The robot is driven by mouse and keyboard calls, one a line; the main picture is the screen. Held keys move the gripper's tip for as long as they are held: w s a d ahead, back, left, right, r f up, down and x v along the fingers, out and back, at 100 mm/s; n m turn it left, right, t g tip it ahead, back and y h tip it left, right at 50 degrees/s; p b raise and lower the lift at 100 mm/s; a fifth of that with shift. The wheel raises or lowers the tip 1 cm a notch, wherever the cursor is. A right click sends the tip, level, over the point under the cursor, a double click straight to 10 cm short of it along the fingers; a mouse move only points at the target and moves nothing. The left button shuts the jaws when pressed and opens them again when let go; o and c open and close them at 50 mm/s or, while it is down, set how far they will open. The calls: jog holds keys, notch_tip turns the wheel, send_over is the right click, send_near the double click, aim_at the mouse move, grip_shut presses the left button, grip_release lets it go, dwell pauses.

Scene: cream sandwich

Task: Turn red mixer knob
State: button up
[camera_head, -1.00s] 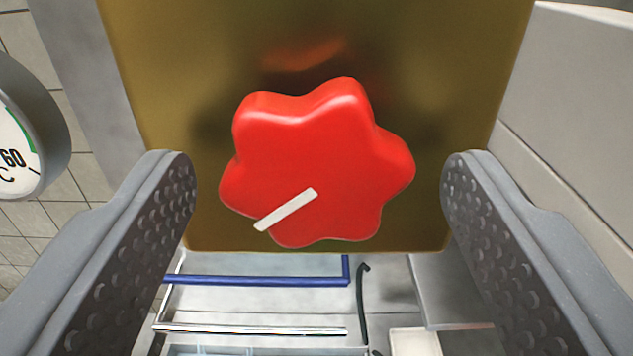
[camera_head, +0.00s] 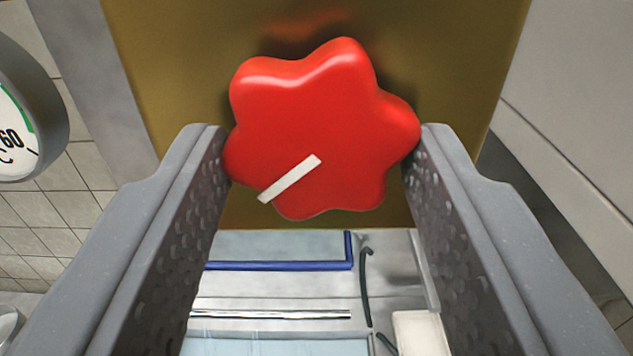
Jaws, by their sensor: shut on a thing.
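The red mixer knob (camera_head: 325,120) is star-shaped with rounded lobes and sits on a brass-coloured panel (camera_head: 180,60). A white marker line (camera_head: 290,179) on its face points to the lower left. My gripper (camera_head: 316,150) is shut on the knob, with one grey dimpled finger against its left side and the other against its right side. The fingers hide the knob's outermost side edges in part. The knob's back is hidden.
A round gauge (camera_head: 18,135) with "60" on its dial is at the left edge. Below are a blue bar (camera_head: 280,266), a dark hooked rod (camera_head: 365,285) and a pale block (camera_head: 420,333). A grey wall or housing (camera_head: 570,110) stands at the right.

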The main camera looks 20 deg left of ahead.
jog(key=shift+r+m, duration=0.2)
jog(key=shift+m, duration=1.5)
jog(key=shift+m+p, duration=0.4)
jog(key=shift+m, duration=2.4)
jog(key=shift+f+m, duration=0.15)
jog(key=shift+m, duration=0.25)
jog(key=o, duration=1)
jog(key=shift+w+d, duration=0.1)
